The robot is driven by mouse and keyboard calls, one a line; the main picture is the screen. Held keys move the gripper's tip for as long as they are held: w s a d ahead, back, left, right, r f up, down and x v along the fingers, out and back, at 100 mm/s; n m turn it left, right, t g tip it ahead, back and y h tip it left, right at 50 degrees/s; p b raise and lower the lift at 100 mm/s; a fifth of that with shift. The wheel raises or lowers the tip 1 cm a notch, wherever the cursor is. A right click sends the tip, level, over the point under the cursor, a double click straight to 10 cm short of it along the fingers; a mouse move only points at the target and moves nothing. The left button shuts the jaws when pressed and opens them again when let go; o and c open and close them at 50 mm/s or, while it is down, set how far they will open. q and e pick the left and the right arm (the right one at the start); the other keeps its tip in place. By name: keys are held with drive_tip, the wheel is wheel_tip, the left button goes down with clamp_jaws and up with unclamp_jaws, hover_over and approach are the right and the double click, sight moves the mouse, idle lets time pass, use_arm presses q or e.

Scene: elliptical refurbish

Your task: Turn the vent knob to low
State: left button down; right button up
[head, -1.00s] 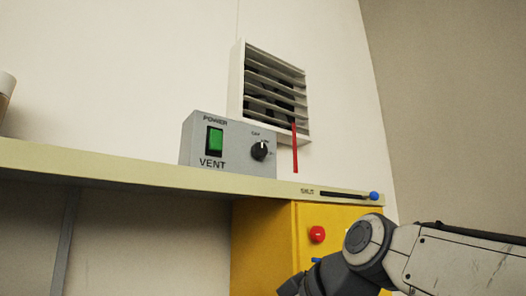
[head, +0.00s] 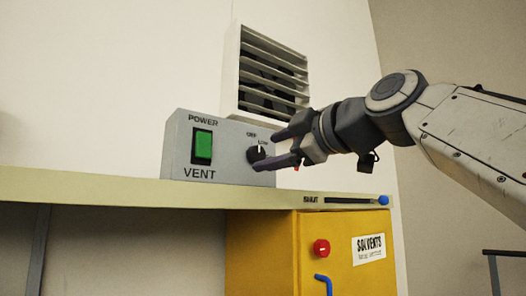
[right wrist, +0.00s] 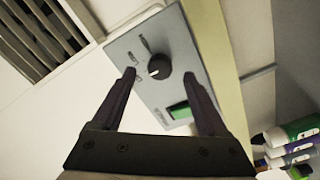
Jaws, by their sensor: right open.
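The grey vent box (head: 225,165) stands on the shelf, with a green power switch (head: 202,146) and a black vent knob (head: 255,154). The knob's white mark points roughly upward, near the small OFF and LOW labels; the exact setting is hard to tell. My right gripper (head: 273,149) is open at the knob, its fingers partly covering the knob's right side. In the right wrist view the knob (right wrist: 159,66) appears between and just beyond the spread fingertips (right wrist: 160,77). Contact cannot be told. My left gripper is not in view.
A slatted wall vent (head: 268,75) is above and behind the box. A slider with a blue end (head: 383,200) is on the shelf edge (head: 100,187). A yellow solvents cabinet (head: 262,255) with a red button (head: 321,248) is below. Bottles (right wrist: 295,135) show in the wrist view.

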sight(259, 155)
drive_tip(key=shift+p+x, duration=0.6)
drive_tip(key=shift+x, duration=1.15)
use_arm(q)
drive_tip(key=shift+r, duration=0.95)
use_arm(e)
clamp_jaws()
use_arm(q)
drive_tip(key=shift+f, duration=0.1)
use_arm(e)
drive_tip(key=shift+m, duration=0.4)
drive_tip(key=m+b, duration=0.1)
drive_tip(key=m, duration=0.2)
drive_tip(key=shift+f, duration=0.1)
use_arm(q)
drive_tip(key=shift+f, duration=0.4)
use_arm(e)
drive_tip(key=shift+m, duration=2.5)
